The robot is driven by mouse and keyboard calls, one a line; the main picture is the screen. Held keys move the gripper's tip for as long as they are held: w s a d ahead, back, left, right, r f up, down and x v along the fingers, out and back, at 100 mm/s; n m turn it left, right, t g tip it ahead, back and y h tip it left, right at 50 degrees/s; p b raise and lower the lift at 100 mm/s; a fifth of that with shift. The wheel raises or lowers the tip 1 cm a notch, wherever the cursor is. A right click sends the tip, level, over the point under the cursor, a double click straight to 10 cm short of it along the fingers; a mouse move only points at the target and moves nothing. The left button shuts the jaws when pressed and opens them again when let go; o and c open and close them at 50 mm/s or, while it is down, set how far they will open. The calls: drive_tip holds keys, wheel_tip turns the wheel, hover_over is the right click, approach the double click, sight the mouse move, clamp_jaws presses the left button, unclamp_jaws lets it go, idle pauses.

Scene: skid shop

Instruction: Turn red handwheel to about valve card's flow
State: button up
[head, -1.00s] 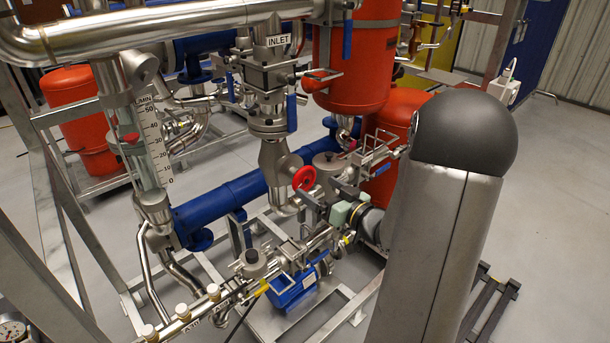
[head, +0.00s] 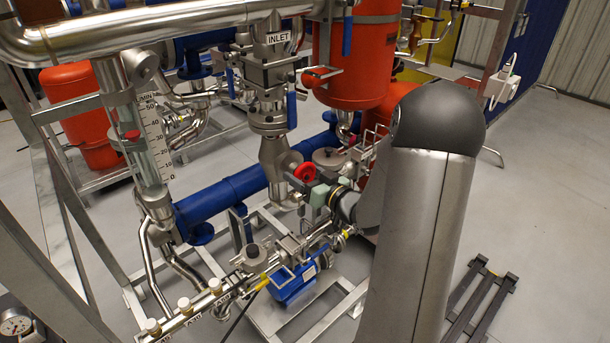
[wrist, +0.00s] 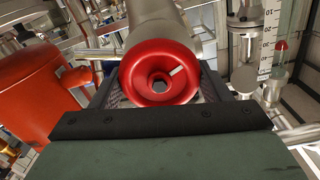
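The red handwheel (head: 305,172) sits on the side of the steel valve body below the INLET pipe. In the wrist view the handwheel (wrist: 160,72) faces me near the centre, with a pale mark on its face. My gripper (wrist: 158,88) is open, one dark finger on each side of the wheel; I cannot tell whether they touch it. In the head view my gripper is close to the wheel and partly hidden by its green housing. The L/MIN flow scale (head: 152,135) stands at the left beside a glass tube. I cannot make out a valve card.
An orange-red vessel (head: 355,60) hangs just right of the valve, and it also shows in the wrist view (wrist: 50,85). A blue horizontal pipe (head: 230,198) runs behind. Below are a manifold (head: 205,305) and a blue pump (head: 295,285). Open floor lies at the right.

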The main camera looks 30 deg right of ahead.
drive_tip(key=shift+f+n+b, duration=0.3)
drive_tip(key=shift+n+b, duration=0.1)
drive_tip(key=shift+b, duration=0.55)
drive_tip(key=shift+r+n+b, duration=0.2)
drive_tip(key=shift+n+b, duration=0.3)
drive_tip(key=shift+b, duration=0.55)
drive_tip(key=shift+r, duration=0.1)
drive_tip(key=o, duration=1)
drive_tip(key=shift+c, duration=0.2)
drive_tip(key=shift+s, duration=0.1)
drive_tip(key=b+v, duration=0.2)
drive_tip(key=v, duration=1.5)
drive_tip(key=shift+b, duration=0.35)
drive_tip(key=shift+s+d, duration=0.15)
